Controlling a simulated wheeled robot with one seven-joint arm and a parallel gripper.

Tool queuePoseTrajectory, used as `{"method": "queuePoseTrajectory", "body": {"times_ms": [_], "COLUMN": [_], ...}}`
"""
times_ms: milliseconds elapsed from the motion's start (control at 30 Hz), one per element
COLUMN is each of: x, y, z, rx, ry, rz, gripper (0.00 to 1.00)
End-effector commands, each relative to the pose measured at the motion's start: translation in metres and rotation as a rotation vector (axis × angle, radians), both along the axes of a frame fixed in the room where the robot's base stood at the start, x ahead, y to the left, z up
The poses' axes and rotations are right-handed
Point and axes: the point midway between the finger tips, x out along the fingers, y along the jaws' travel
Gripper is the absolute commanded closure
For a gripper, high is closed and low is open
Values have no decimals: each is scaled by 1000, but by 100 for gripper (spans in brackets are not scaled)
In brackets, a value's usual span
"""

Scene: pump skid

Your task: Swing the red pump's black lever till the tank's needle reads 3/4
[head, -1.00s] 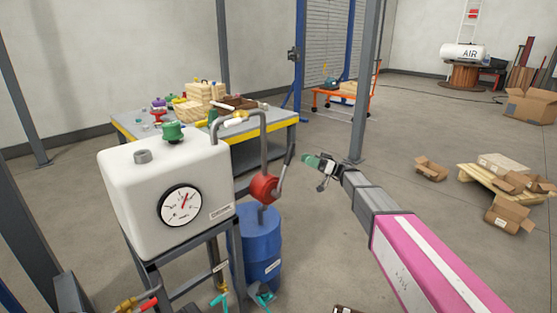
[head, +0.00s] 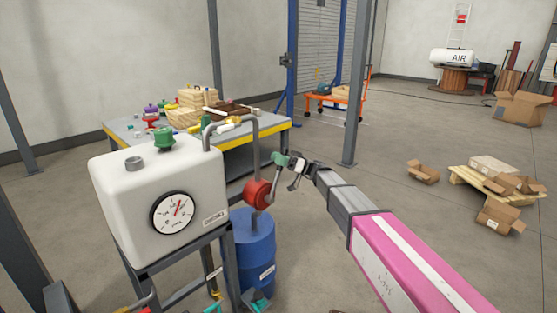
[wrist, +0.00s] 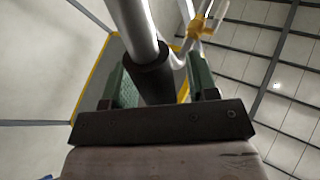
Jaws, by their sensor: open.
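The red pump (head: 257,194) sits at the top of a blue drum, to the right of the white tank (head: 120,205). The tank's round gauge (head: 173,212) has a red needle pointing up and slightly right; its numbers are too small to read surely. My gripper (head: 281,160) is at the lever's upper end, right of the pump, and partly hides it. In the wrist view, the lever's black grip (wrist: 153,82) and steel shaft stand between the green fingers of my gripper (wrist: 160,85). The fingers are open, with a gap visible at least on the right.
A bent grey pipe (head: 256,135) rises from the pump and arches to the tank. The blue drum (head: 253,250) stands below. A cluttered workbench (head: 265,140) is behind.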

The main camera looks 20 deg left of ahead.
Motion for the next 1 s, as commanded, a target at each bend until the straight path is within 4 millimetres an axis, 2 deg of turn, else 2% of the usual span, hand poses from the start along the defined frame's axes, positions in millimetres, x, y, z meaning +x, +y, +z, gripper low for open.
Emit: {"method": "queuePoseTrajectory", "body": {"times_ms": [33, 67, 200, 567, 767, 1000], "x": [0, 0, 0, -6, -24, -57], "y": [0, 0, 0, 2, 8, 22], "z": [0, 0, 0, 3, 8, 12], "rx": [0, 0, 0, -15, -55, -133], "ry": [0, 0, 0, -35, -136, -322], "rz": [0, 0, 0, 1, 1, 2], "gripper": [46, 53, 98, 100, 100, 100]}}
